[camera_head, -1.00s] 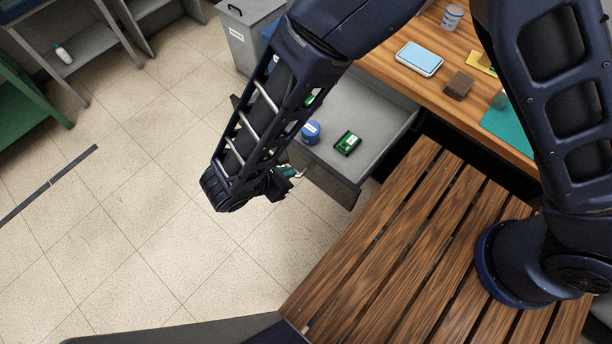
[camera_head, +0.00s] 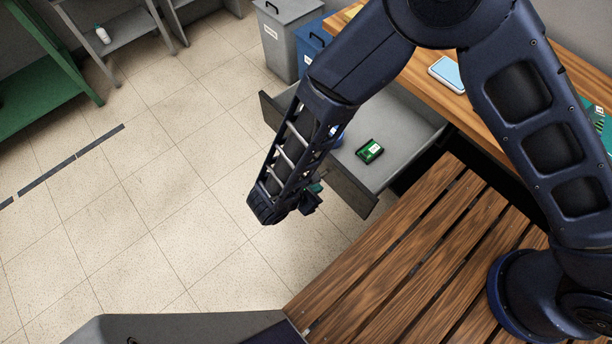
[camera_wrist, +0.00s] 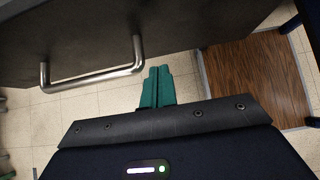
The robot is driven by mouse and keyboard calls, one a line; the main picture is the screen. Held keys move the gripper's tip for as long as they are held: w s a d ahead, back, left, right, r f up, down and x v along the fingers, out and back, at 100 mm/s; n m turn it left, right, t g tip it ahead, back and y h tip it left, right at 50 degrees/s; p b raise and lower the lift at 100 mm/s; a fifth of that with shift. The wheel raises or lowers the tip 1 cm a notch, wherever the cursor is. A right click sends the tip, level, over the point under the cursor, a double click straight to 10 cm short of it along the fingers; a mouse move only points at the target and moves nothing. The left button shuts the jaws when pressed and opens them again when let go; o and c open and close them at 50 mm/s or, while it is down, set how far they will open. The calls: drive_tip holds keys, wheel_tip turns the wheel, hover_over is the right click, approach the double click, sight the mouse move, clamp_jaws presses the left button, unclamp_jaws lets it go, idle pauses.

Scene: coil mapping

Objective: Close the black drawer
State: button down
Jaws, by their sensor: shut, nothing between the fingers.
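The black drawer (camera_head: 352,191) is pulled out from under the wooden worktop in the head view. A green circuit-like item (camera_head: 369,151) lies in it, and a blue item there is mostly hidden behind my arm. In the wrist view the dark drawer front (camera_wrist: 190,25) fills the top, with a metal bar handle (camera_wrist: 95,77) on it. My gripper (camera_wrist: 158,72) has green fingers held together with nothing between them. It is just outside the drawer front, beside the right end of the handle. In the head view my gripper (camera_head: 316,187) is partly hidden by my arm; contact cannot be told.
The wooden worktop (camera_head: 415,75) behind the drawer holds a light-blue box (camera_head: 447,73). Grey (camera_head: 283,38) and blue (camera_head: 312,42) bins stand beyond the drawer. A green shelf (camera_head: 40,75) is at far left. The tiled floor (camera_head: 150,210) in front is clear.

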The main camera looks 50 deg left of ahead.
sight(331, 179)
drive_tip(key=shift+w+r, duration=0.15)
drive_tip(key=shift+w, duration=1.7)
drive_tip(key=shift+w, duration=0.1)
